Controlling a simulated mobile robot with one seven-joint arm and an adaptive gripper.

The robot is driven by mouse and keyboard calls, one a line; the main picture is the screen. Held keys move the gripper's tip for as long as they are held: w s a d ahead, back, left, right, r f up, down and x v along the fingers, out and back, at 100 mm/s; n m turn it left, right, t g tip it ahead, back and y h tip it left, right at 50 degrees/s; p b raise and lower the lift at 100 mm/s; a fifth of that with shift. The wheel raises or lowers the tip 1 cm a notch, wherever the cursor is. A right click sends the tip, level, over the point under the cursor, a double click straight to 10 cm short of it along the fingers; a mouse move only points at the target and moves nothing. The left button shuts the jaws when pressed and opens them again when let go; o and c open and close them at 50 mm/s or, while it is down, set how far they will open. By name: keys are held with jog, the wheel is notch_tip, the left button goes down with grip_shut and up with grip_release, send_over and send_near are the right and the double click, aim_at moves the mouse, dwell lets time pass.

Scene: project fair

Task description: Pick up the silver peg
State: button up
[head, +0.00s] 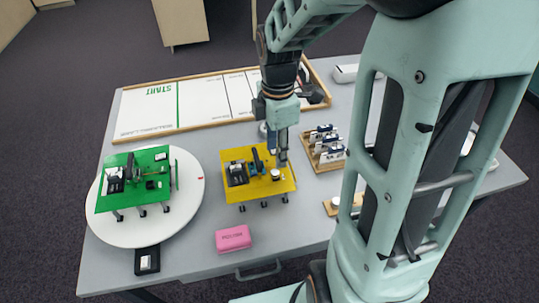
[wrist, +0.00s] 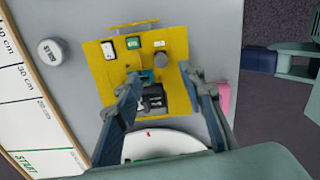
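My gripper (head: 270,158) points down over the yellow board (head: 238,192). In the wrist view its two fingers (wrist: 160,88) are spread and nothing is held between them. The yellow board also shows in the wrist view (wrist: 111,82), with a black device (wrist: 153,98) and a small blue part (wrist: 147,75) between the fingers. The arm hides part of the board in the head view.
A green board (head: 135,185) rests on a white turntable (head: 190,205) at left. A pink block (head: 233,238) lies near the front edge. A wooden rack (head: 322,163) of small parts stands at right. A labelled jar (wrist: 48,52) is beside the wood-framed white track (head: 150,108).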

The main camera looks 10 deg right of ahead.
aim_at(275, 172)
notch_tip(275, 172, down, 8)
jog(key=shift+s+a+r+b, duration=0.1)
jog(key=shift+r+b, duration=0.1)
jog(key=shift+b, duration=0.3)
jog(key=shift+c, duration=0.4)
jog(key=c, duration=0.9)
jog(key=shift+o, duration=0.2)
jog(key=shift+r, duration=0.2)
